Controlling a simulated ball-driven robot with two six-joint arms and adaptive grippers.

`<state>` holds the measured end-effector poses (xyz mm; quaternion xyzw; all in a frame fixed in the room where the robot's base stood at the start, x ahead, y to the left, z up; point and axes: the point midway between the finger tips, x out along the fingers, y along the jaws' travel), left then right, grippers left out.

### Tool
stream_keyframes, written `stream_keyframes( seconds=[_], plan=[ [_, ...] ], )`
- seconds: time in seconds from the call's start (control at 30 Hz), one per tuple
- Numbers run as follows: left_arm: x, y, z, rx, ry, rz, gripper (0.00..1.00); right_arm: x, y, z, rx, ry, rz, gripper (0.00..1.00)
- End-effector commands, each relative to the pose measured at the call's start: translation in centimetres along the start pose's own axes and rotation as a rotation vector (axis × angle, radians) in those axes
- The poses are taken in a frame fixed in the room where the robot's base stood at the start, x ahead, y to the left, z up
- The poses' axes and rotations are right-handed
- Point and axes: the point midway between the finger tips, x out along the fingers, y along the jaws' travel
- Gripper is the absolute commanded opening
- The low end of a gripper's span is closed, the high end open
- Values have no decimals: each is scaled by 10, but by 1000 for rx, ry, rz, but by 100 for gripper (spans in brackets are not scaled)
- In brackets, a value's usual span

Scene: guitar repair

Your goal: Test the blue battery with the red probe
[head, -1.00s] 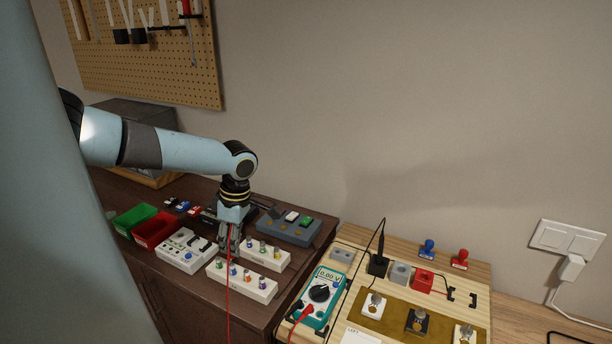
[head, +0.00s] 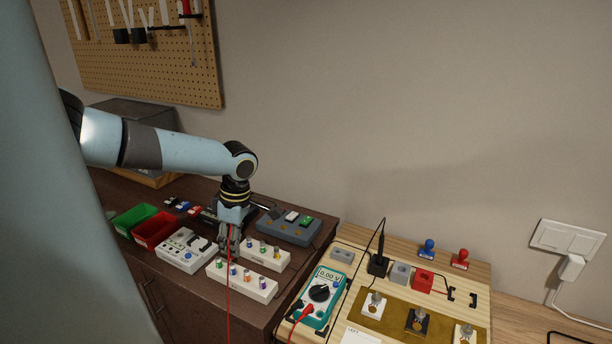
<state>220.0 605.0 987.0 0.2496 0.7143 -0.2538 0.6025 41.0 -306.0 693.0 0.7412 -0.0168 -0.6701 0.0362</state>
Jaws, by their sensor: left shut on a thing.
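My left gripper (head: 229,250) points down over the white holder blocks and is shut on the red probe. The probe itself is mostly hidden by the fingers; its red lead (head: 229,300) hangs straight down. The front white block (head: 240,287) holds several small coloured-top pieces, among them a blue-topped one (head: 233,270) just beside the fingertips. I cannot tell for sure which piece is the blue battery, or whether the probe touches one. The teal multimeter (head: 335,279) reads 0.00 V. My right gripper is not in view.
A second white block (head: 282,263) stands just behind. A white panel (head: 180,262), a green bin (head: 133,217), a red bin (head: 156,230) and a blue-grey box (head: 312,238) are around it. A black probe stands upright in a black holder (head: 378,266) on the wooden board.

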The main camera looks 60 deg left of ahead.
Motion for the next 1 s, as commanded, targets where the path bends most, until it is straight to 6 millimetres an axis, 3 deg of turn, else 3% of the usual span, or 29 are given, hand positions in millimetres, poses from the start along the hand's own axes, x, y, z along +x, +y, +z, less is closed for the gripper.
stream_keyframes(
  seconds=[1.0],
  plan=[
    [8, 1, 1, 0, 0, 0, 0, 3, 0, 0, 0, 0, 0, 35]
  ],
)
